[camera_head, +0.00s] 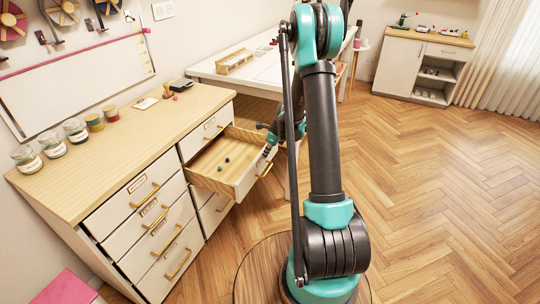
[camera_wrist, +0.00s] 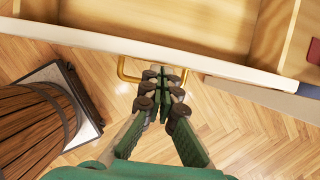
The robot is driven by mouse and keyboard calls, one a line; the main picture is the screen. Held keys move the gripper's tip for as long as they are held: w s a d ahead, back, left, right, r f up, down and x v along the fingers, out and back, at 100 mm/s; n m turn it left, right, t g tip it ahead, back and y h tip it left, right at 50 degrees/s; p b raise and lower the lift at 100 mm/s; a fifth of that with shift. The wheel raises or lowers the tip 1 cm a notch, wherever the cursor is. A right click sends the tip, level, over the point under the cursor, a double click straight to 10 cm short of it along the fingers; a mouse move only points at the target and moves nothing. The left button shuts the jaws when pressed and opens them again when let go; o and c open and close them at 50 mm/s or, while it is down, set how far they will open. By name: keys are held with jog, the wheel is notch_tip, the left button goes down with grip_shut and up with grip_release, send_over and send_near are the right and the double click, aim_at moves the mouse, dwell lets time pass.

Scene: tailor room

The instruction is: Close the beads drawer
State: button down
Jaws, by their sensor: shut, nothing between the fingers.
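The open drawer (camera_head: 222,165) juts out from the right column of the dresser, with a few small dark beads (camera_head: 223,164) on its wooden floor. Its brass handle (camera_head: 265,170) is on the front panel. My gripper (camera_head: 268,151) is at the drawer's front, partly hidden by my arm. In the wrist view, the drawer front's pale top edge (camera_wrist: 180,60) crosses the upper part, and the brass handle (camera_wrist: 125,70) shows just beyond my fingertips. My gripper (camera_wrist: 165,72) is shut and empty, its fingertips close to the handle and front panel; whether they touch I cannot tell.
The dresser top (camera_head: 130,135) holds several jars along the wall. Other drawers in the left column (camera_head: 150,225) are shut. A white table (camera_head: 255,70) stands behind. A wooden barrel-like thing (camera_wrist: 35,125) is at left in the wrist view. Wooden floor (camera_head: 440,170) to the right is clear.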

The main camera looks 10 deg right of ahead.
dwell(0.3)
jog(key=w+a, duration=1.3)
jog(key=a, duration=0.5)
jog(key=shift+w+a, duration=0.15)
jog(key=shift+a, duration=0.1)
